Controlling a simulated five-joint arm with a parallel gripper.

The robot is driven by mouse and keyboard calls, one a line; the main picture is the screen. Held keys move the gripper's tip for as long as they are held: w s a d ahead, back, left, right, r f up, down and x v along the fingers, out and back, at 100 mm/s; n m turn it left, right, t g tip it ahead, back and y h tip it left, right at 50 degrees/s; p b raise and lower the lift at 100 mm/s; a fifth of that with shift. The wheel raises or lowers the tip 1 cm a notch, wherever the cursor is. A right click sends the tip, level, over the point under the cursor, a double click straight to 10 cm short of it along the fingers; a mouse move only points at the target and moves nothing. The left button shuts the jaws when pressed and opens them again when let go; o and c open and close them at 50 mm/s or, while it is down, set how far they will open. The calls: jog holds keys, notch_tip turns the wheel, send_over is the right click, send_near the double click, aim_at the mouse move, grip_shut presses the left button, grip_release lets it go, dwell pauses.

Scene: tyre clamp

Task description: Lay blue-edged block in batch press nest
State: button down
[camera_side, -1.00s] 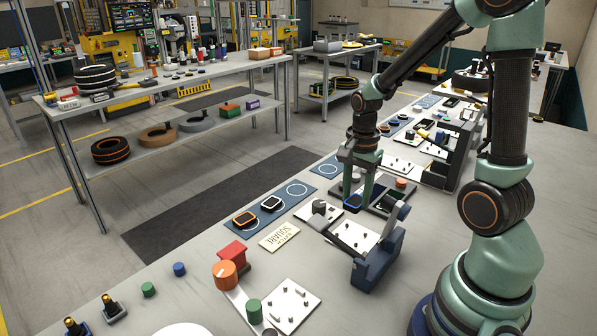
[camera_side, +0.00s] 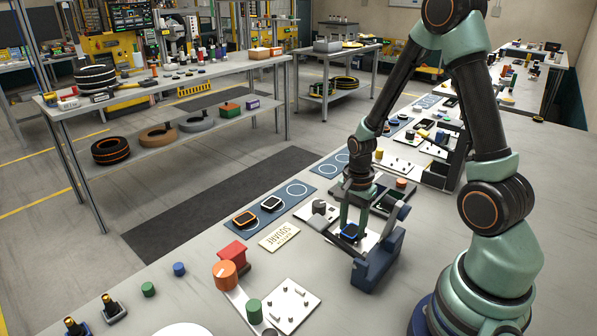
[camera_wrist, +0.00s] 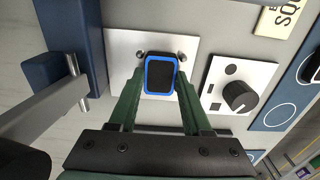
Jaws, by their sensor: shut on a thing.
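The blue-edged block (camera_side: 349,232) is a small dark rounded rectangle with a bright blue rim. My gripper (camera_side: 350,228) is shut on it, with a green finger on each side. In the wrist view the block (camera_wrist: 160,75) sits between the fingertips of my gripper (camera_wrist: 160,84), over a white plate (camera_wrist: 122,48) with metal pins. The plate also shows in the side view (camera_side: 370,240), beside the dark blue press frame (camera_side: 378,264). I cannot tell whether the block touches the plate.
A knob panel (camera_wrist: 240,92) stands beside the plate. A blue mat (camera_side: 250,228) holds an orange-edged block (camera_side: 244,218) and a white-edged block (camera_side: 271,203). A "SQUARE" card (camera_side: 279,237) lies in front. A grey tray (camera_side: 388,200) is behind the plate.

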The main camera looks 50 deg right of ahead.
aim_at(351, 230)
jog(key=shift+f, duration=0.15)
jog(key=shift+c, duration=1.7)
grip_release()
notch_tip(351, 230, up, 11)
jog(key=s+a+r+n+t, duration=0.1)
jog(key=a+r+n+t, duration=0.4)
jog(key=a+r+n, duration=0.7)
jog(key=shift+s+r+n+t, duration=0.3)
jog(key=shift+r+n, duration=0.25)
jog(key=shift+n, duration=2.45)
